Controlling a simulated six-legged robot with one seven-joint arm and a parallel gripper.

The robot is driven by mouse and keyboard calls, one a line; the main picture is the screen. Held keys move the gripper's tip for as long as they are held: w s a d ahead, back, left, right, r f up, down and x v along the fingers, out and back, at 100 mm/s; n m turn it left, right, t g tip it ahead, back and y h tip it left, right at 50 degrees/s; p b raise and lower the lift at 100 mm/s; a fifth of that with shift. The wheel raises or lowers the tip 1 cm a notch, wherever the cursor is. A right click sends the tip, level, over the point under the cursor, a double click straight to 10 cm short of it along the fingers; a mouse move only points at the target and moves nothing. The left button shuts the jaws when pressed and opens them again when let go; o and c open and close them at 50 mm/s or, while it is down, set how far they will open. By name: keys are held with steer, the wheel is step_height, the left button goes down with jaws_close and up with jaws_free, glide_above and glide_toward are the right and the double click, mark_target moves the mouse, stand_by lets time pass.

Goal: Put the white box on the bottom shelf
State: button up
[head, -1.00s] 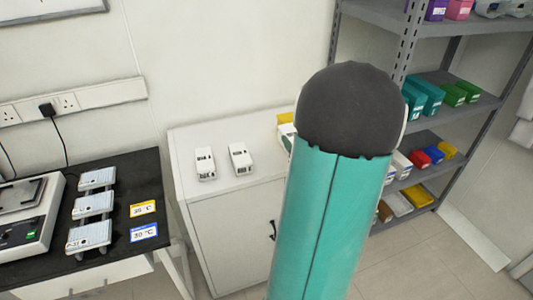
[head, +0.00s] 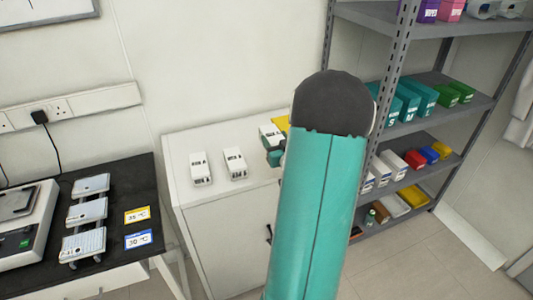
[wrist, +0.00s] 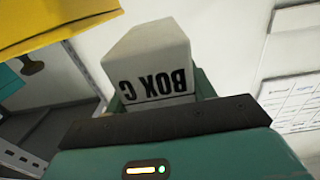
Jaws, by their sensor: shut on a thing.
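My gripper (wrist: 157,95) is shut on a white box (wrist: 150,52) with black lettering, which reads upside down as "BOX" and a letter like C or G. In the head view the white box (head: 269,133) shows just left of my teal arm, above the right end of the white cabinet. The grey shelf rack stands at the right. Its bottom shelf (head: 400,221) is partly hidden by my arm and holds a yellow container, a pale box and a small green bottle.
Two white boxes (head: 201,168) (head: 235,163) stand on the white cabinet (head: 183,145). Several teal, green, red, blue and white boxes fill the higher shelves. A yellow thing (wrist: 55,22) is close by in the wrist view. A black table (head: 110,200) is at the left.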

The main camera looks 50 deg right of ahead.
steer(key=w+f, duration=0.2)
steer(key=f, duration=0.1)
steer(key=w+d+f, duration=0.1)
steer(key=w+f, duration=0.1)
steer(key=shift+w+f, duration=0.2)
steer(key=shift+f, duration=0.65)
steer(key=shift+w+f, duration=0.15)
steer(key=shift+f, duration=0.65)
steer(key=shift+f, duration=0.2)
steer(key=o, duration=1.2)
steer(key=shift+c, duration=0.2)
steer(key=shift+s, duration=0.15)
steer(key=v, duration=1.3)
steer(key=shift+s+a, duration=0.15)
steer(key=shift+a, duration=0.2)
steer(key=shift+f, duration=0.1)
